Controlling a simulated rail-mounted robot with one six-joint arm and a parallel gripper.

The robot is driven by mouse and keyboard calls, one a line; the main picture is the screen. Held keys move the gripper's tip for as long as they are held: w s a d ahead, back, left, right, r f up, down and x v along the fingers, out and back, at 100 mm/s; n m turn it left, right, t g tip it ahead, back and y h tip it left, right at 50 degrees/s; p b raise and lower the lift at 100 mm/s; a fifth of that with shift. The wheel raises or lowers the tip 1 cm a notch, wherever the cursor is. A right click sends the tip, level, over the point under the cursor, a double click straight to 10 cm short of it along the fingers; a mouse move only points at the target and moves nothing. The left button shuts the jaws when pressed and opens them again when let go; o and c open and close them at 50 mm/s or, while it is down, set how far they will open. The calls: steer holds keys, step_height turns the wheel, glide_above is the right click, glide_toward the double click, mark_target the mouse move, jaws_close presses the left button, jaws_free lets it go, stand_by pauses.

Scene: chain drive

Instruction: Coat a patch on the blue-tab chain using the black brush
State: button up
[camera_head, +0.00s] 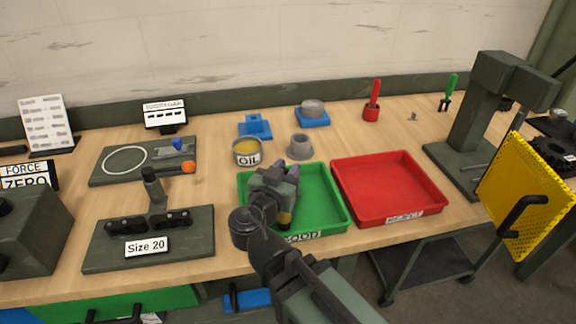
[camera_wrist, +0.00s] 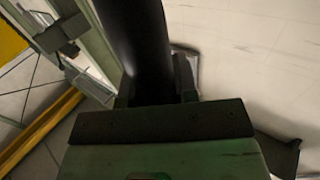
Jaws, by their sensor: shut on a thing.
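My gripper (camera_head: 284,184) is above the green tray in the head view. In the wrist view its jaws are shut on a thick black cylinder (camera_wrist: 138,40), which looks like the handle of the black brush. In the head view the arm and gripper hide most of the brush, and its bristles cannot be made out for certain. The oil can (camera_head: 247,152) stands open with yellow oil inside, just behind and left of my gripper. I cannot pick out the blue-tab chain for certain. A small blue piece (camera_head: 179,144) sits on the dark board at the left.
The green tray (camera_head: 328,200) and red tray (camera_head: 428,182) lie side by side at the front. A Size 20 fixture (camera_head: 195,238) stands at front left. A grey cup (camera_head: 300,146) stands behind the green tray. A tall dark press (camera_head: 480,110) is at right.

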step_height(320, 180, up, 6)
steer(key=p, duration=0.6)
step_height(320, 180, up, 3)
steer(key=p, duration=0.3)
stand_by(0.6)
